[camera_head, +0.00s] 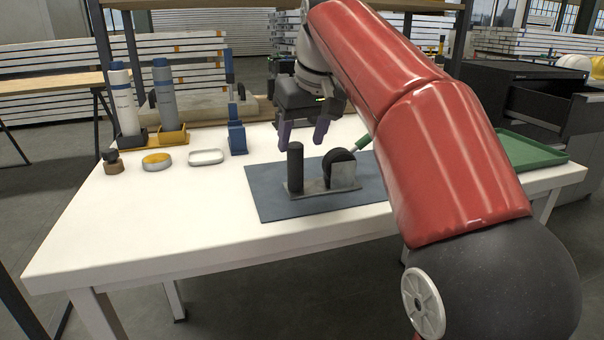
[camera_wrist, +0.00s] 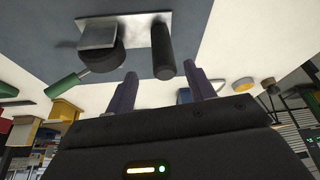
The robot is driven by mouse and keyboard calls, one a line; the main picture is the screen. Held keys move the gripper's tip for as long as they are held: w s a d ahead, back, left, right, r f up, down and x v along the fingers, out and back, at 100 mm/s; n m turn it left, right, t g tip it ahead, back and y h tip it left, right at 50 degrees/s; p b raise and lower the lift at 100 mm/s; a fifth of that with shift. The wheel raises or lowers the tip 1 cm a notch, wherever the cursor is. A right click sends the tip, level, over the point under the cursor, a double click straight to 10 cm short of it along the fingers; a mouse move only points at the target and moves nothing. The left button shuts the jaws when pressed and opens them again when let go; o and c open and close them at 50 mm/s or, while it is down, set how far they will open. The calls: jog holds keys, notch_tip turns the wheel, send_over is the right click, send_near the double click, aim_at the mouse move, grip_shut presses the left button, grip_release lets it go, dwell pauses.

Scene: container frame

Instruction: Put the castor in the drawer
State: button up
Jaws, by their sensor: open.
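The castor (camera_head: 338,160), a black wheel beside a grey metal block, is on a flat grey plate on the blue-grey mat. It also shows upside down in the wrist view (camera_wrist: 104,61). A black upright cylinder (camera_head: 295,166) stands at the plate's left end and also shows in the wrist view (camera_wrist: 162,50). My gripper (camera_head: 303,133), with purple fingers, is open and empty above and behind the plate, apart from the castor. In the wrist view, its fingers (camera_wrist: 162,92) point toward the plate. The drawer (camera_head: 537,104) of the black cabinet at the right is pulled out; its inside is mostly hidden.
A green tray (camera_head: 528,151) lies at the table's right end. A green-handled tool (camera_head: 363,142) is behind the castor. Bottles (camera_head: 164,96), small dishes (camera_head: 206,157) and a blue stand (camera_head: 237,138) are at the left and back. The front-left table is clear.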

aim_at(294, 162)
jog(key=b+x, duration=0.1)
jog(key=x, duration=0.6)
jog(key=shift+s+a+b, duration=0.2)
jog(key=shift+s+b, duration=0.05)
jog(key=shift+b, duration=0.15)
jog(key=shift+c, duration=0.4)
grip_shut()
